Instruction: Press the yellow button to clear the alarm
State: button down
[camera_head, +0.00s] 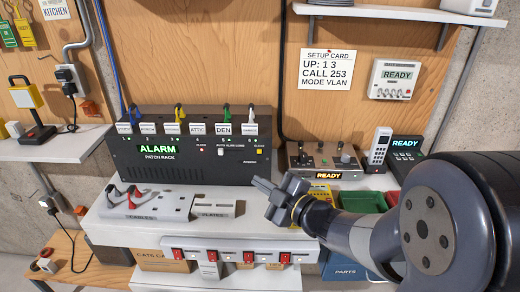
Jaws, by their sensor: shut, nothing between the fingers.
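The black patch rack (130,168) stands on the white shelf, its display reading ALARM in green. My gripper (262,184) is shut and empty. In the picture its tips appear just below the yellow button and in front of the rack's lower right corner. They look apart from the button; the exact depth gap is hard to tell.
A control box (325,160) reading READY, a cordless phone (379,147) and a green bin (362,200) stand to the right. A cable holder (150,205) lies in front of the rack. A power strip with red switches (215,254) runs along the shelf's front.

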aim_at(259, 152)
jog(key=shift+w, duration=0.2)
jog(key=w+p, duration=0.1)
jog(key=w, duration=0.7)
jog(key=shift+w+d, duration=0.15)
jog(key=shift+w, duration=0.1)
jog(key=shift+w, duration=0.1)
dwell(1.8)
jog(key=shift+w, duration=0.3)
jog(key=shift+w, duration=0.4)
dwell(0.6)
jog(key=shift+s, duration=0.15)
jog(key=shift+s+b, duration=0.35)
jog(key=shift+s, duration=0.3)
